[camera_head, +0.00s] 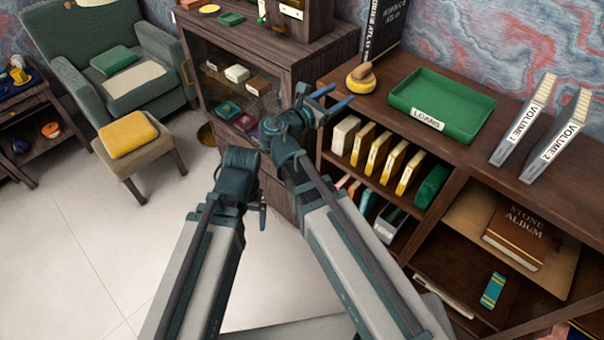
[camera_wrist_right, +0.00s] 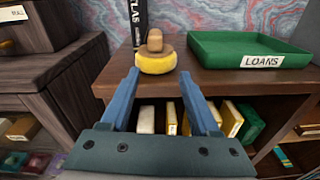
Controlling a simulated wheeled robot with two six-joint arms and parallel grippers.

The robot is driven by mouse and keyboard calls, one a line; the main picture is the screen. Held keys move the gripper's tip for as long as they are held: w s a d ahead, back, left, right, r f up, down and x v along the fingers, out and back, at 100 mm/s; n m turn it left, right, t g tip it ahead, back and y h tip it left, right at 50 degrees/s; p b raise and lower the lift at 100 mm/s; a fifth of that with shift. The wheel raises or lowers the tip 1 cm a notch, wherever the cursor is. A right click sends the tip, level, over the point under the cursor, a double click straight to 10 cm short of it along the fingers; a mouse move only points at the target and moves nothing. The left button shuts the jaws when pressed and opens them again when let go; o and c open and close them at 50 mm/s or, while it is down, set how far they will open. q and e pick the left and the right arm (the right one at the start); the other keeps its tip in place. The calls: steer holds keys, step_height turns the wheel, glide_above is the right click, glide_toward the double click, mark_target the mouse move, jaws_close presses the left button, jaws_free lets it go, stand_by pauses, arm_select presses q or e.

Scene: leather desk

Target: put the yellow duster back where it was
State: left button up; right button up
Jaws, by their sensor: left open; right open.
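A round yellow pad with a brown wooden knob, which looks like the yellow duster (camera_head: 361,82), sits on the wooden cabinet top, left of the green LOANS tray (camera_head: 441,100). It also shows in the right wrist view (camera_wrist_right: 155,64). My right gripper (camera_head: 342,94) is open and empty, pointing at the pad from the front; in the wrist view the pad appears just beyond its fingertips, in line with the gap. My left gripper (camera_head: 262,208) is open, low over the floor side, away from the cabinet; its fingers are partly hidden.
A tall black atlas (camera_head: 384,25) stands behind the pad. White volumes (camera_head: 525,120) stand right of the tray. Small boxes (camera_head: 378,153) fill the shelf below. A footstool (camera_head: 146,158) bears a yellow folded item (camera_head: 128,134). A dark cabinet (camera_head: 290,52) adjoins on the left.

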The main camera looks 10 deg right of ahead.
steer(key=s+a+f+m+g+y, duration=0.2)
steer(key=s+f+m+g+y, duration=0.1)
steer(key=s+f+m, duration=0.4)
steer(key=s+a+f+m+g+y, duration=0.3)
steer(key=f+m+y, duration=0.15)
steer(key=f, duration=0.35)
steer(key=s+a+f+m+g+y, duration=0.4)
steer(key=s+a+m, duration=0.4)
steer(key=s+a, duration=0.2)
steer(key=shift+f+m+y, duration=0.35)
steer(key=shift+f+y, duration=0.3)
steer(key=shift+s+a, duration=0.1)
